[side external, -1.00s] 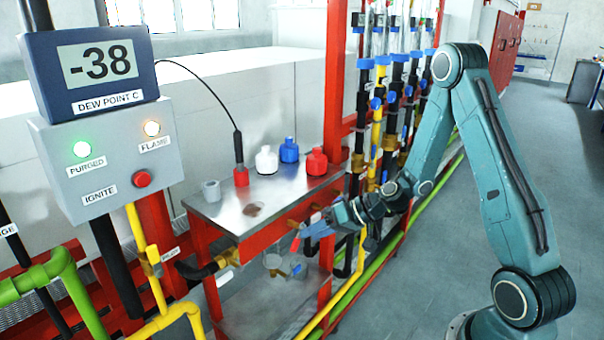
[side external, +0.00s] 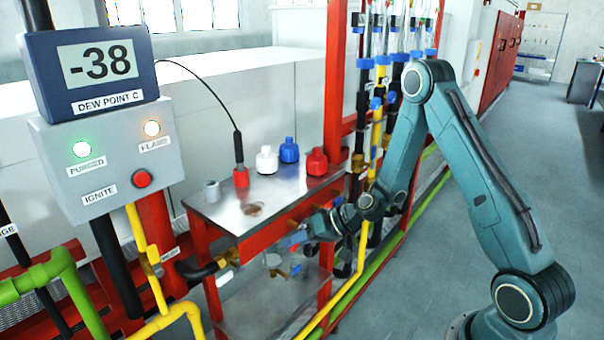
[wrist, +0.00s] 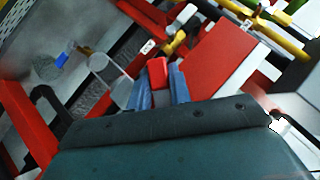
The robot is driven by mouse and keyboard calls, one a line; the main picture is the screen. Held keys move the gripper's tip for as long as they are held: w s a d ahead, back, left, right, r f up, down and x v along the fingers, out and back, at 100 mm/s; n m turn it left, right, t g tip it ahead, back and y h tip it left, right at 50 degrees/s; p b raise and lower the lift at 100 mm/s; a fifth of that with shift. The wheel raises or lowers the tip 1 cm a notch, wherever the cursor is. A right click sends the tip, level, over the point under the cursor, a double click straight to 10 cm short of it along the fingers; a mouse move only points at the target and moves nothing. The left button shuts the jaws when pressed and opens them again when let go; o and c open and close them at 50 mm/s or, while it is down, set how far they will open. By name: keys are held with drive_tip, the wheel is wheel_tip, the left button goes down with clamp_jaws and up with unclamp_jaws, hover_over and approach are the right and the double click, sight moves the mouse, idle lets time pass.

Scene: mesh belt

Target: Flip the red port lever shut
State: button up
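The red port lever appears in the wrist view as a small red block (wrist: 158,72) at the fingertips. My gripper (wrist: 160,84) has its two blue-grey fingers apart, one on each side of the red block; whether they touch it is not clear. In the side external view my gripper (side external: 291,241) is at the front edge of the red-framed bench, by the brass fittings. There the fingers hide the lever.
The metal-topped bench (side external: 230,212) carries white (side external: 266,160), blue (side external: 289,150) and red (side external: 317,161) bottles and a grey cup (side external: 211,191). A yellow pipe (side external: 352,270) runs close by my wrist. The panel (side external: 110,158) has lit PURGED and FLAME lamps; the display (side external: 100,62) reads -38.

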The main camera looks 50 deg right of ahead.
clamp_jaws()
drive_tip(key=m+y, duration=0.1)
drive_tip(key=r+m+t+y, duration=0.1)
drive_tip(key=y, duration=0.1)
drive_tip(key=shift+a, duration=0.4)
drive_tip(key=shift+a+r+m+t+y, duration=0.1)
drive_tip(key=shift+r+m+t+y, duration=0.15)
drive_tip(key=shift+m+y, duration=0.25)
drive_tip(key=shift+a+r+m+t+y, duration=0.15)
drive_tip(key=shift+m+t+y, duration=0.25)
drive_tip(key=shift+y, duration=0.2)
drive_tip(key=o, duration=0.7)
unclamp_jaws()
drive_tip(key=shift+c, duration=0.2)
